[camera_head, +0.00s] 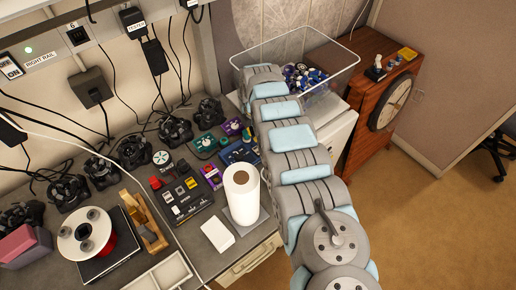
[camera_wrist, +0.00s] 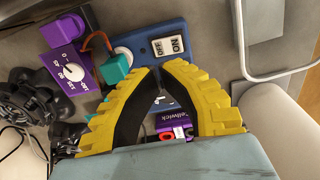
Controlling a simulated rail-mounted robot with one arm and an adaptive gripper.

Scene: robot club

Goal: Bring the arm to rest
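My arm (camera_head: 291,137) reaches from the lower right of the head view up to the wire-rimmed bin and bends there; my gripper is hidden in that view. In the wrist view my gripper (camera_wrist: 160,68) has two yellow ribbed fingers with black inner faces. Their tips come together, with nothing seen held between them. Behind the tips is a blue box with an ON/OFF switch (camera_wrist: 166,46). A purple dial box (camera_wrist: 69,71) and a teal plug (camera_wrist: 116,69) are to the left. Part of a purple label (camera_wrist: 176,120) shows between the fingers.
A clear bin (camera_head: 338,53) of blue pieces and a wooden cabinet (camera_head: 368,105) stand beyond.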

